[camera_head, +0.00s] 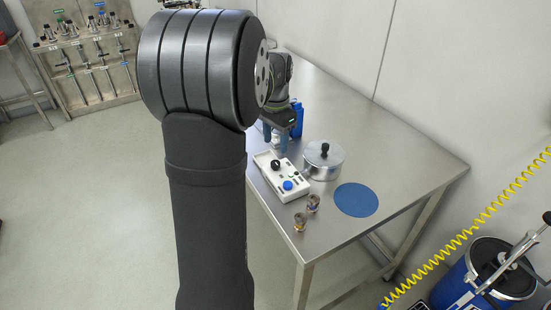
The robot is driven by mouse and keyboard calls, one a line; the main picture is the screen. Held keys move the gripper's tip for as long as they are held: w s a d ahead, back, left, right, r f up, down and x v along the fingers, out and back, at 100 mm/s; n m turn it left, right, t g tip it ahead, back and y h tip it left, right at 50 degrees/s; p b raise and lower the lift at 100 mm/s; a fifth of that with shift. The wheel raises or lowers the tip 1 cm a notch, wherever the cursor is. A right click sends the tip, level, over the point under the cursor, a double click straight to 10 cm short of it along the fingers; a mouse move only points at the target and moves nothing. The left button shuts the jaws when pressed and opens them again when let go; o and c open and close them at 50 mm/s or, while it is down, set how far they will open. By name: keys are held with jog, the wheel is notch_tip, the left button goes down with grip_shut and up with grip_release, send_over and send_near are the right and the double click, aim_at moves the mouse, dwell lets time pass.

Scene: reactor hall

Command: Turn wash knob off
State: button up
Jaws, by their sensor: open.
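A white control box (272,181) lies on the steel table. A black knob (276,165) stands on its upper part, and I take it for the wash knob; its label and pointer are too small to read. A blue round button (288,185) and small green and dark controls are on the same box. My gripper (277,145) is open, with its blue fingers pointing down just behind the black knob in the picture. I cannot tell whether the fingers touch the knob. My arm hides the left part of the table.
A lidded steel pot (323,160) stands close to the right of the box. A blue round mat (356,200) and two small glass vials (306,213) are nearer the front edge. The table's right side (420,168) is clear.

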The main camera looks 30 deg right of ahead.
aim_at(275, 162)
notch_tip(275, 162, down, 7)
jog(key=shift+f, duration=0.15)
jog(key=c, duration=1)
